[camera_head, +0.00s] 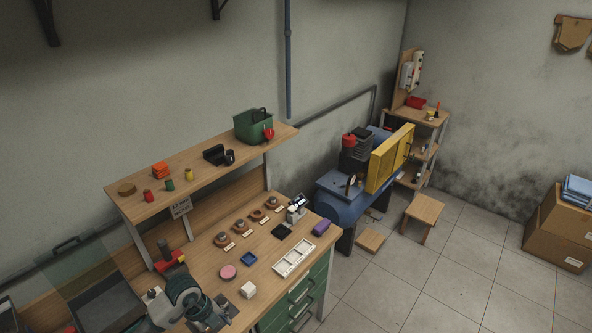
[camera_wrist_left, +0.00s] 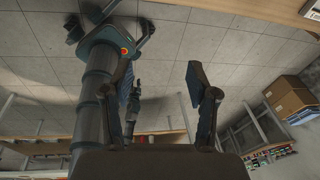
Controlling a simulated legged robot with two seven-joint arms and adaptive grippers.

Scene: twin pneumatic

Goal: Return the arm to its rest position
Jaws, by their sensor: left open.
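My left gripper (camera_wrist_left: 166,75) shows in the left wrist view with its two dark fingers spread apart. No object shows between the fingertips; tiled floor lies behind them. A dark ribbed column with a teal collar, which looks like part of my own body, stands left of the fingers in that view. My left gripper cannot be made out with certainty in the head view. I do not see my right gripper clearly in either view.
The workbench (camera_head: 207,258) holds rings, a white tray (camera_head: 294,258), a purple block (camera_head: 321,227) and a grey-teal machine-like form (camera_head: 186,296). A shelf (camera_head: 213,173) stands above it. A blue compressor (camera_head: 345,201) and cardboard boxes (camera_head: 552,232) stand right.

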